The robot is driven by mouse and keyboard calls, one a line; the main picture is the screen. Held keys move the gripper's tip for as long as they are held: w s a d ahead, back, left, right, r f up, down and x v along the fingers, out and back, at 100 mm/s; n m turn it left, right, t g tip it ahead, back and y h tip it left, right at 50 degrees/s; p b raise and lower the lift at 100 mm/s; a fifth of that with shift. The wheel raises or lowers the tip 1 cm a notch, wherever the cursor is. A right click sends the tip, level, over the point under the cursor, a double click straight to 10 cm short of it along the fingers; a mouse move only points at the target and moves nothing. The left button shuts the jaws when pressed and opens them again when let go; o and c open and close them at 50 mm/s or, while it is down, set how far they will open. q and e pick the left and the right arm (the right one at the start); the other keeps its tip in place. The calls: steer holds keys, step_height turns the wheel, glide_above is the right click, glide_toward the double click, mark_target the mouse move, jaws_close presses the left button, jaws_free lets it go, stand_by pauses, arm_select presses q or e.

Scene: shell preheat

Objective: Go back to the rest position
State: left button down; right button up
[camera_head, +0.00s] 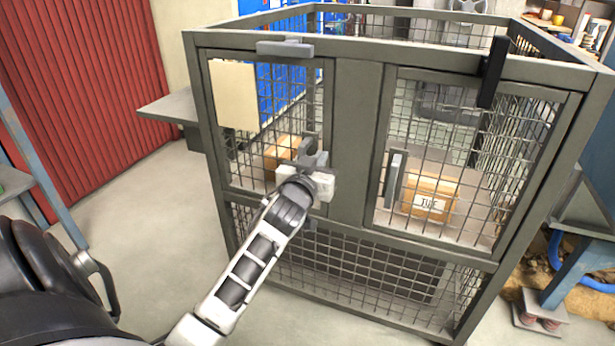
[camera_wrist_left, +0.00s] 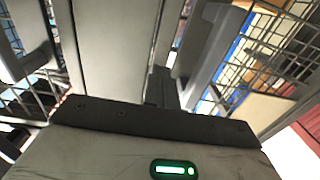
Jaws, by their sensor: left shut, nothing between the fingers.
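My left gripper (camera_head: 312,160) is at the left mesh door of a grey metal cage (camera_head: 356,130), in front of the door's inner edge beside the central post. It is shut with nothing in it. In the left wrist view its dark fingers (camera_wrist_left: 160,88) point at the cage front, close beside a grey door handle (camera_wrist_left: 208,50). Whether they touch the handle cannot be told. Both cage doors look closed. My right gripper is not in view.
A labelled cardboard box (camera_head: 430,196) stands behind the right door, which has a grey handle (camera_head: 394,180). Another box (camera_head: 281,152) is behind the left door. A black latch (camera_head: 492,72) hangs at the top right. Floor left of the cage (camera_head: 150,215) is clear.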

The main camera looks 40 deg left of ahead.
arm_select(q)
steer(key=p+v, duration=0.1)
steer(key=v, duration=0.9)
steer(key=shift+s, duration=0.2)
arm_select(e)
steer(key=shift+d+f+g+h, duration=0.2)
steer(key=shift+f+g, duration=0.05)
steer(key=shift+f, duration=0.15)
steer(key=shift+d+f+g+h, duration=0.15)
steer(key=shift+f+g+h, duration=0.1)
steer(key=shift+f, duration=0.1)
arm_select(q)
steer(key=shift+d+r+p, duration=0.15)
steer(key=shift+r+p, duration=0.05)
steer(key=shift+p, duration=0.1)
